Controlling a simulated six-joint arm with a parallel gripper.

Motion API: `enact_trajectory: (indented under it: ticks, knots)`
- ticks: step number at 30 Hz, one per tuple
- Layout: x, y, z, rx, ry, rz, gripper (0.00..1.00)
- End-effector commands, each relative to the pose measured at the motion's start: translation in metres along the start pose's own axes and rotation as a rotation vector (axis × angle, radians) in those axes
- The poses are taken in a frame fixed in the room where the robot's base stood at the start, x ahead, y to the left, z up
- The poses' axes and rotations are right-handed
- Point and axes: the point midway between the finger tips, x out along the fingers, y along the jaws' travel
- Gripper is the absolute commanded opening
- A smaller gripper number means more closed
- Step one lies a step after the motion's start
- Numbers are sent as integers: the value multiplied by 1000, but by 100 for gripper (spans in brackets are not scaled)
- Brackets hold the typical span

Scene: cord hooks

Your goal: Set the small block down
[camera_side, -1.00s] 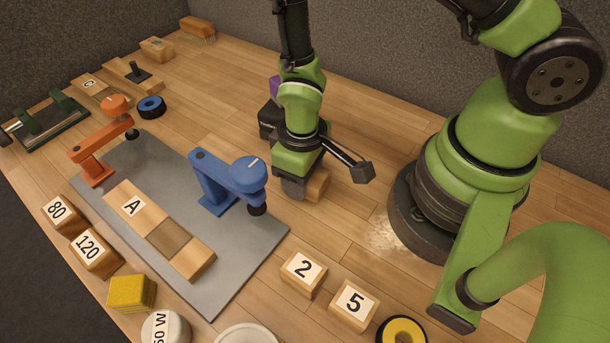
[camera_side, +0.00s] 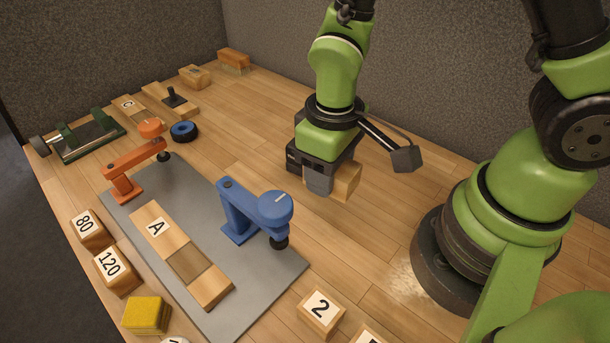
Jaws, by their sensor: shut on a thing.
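The small block (camera_side: 347,179) is plain light wood and shows at the right side of my gripper (camera_side: 322,179). My gripper points down and is shut on the block; its grey near finger hides part of it. They are over bare wooden table behind the blue clamp (camera_side: 255,207). I cannot tell for sure whether the block's underside touches the table.
A grey mat (camera_side: 262,291) carries a board marked A (camera_side: 156,227), between the orange clamp (camera_side: 135,170) and the blue clamp.

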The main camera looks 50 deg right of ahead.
Motion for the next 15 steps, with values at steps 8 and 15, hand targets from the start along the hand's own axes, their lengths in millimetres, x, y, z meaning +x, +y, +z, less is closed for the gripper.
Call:
enact_trajectory:
  ticks: [8, 15]
  knots:
    - [-1, -1, -26, 192, -1, 2, 25]
    - [4, 0, -92, 768, -2, 11, 25]
